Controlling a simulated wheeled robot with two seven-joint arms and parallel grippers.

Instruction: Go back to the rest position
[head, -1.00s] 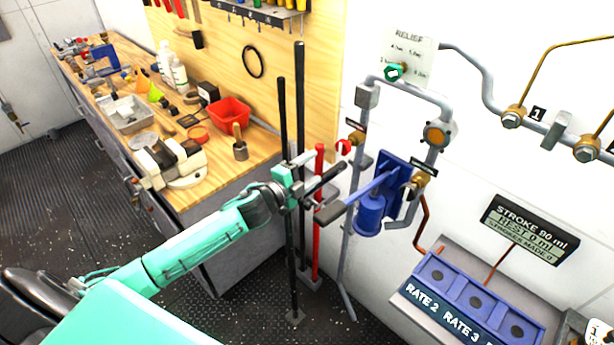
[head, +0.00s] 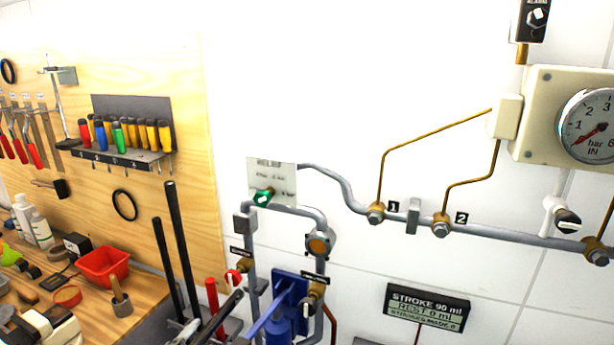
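Part of what looks like my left gripper (head: 220,316) shows at the bottom edge of the head view, as a dark finger-like bar with a light grey piece beside it. It is close to the left of the blue pump lever (head: 268,318). The rest of the gripper is cut off by the frame, so its opening and any contact with the lever cannot be told. My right gripper is out of view. The blue pump (head: 290,290) is on the wall pipes, its lower part cut off.
A workbench (head: 140,300) with a red bin (head: 103,265) stands at left under a pegboard (head: 180,70) of tools. Two black rods (head: 180,245) stand before it. A red-handled valve (head: 234,277), green relief knob (head: 263,197), pipes, gauge (head: 590,125) and stroke display (head: 427,307) line the wall.

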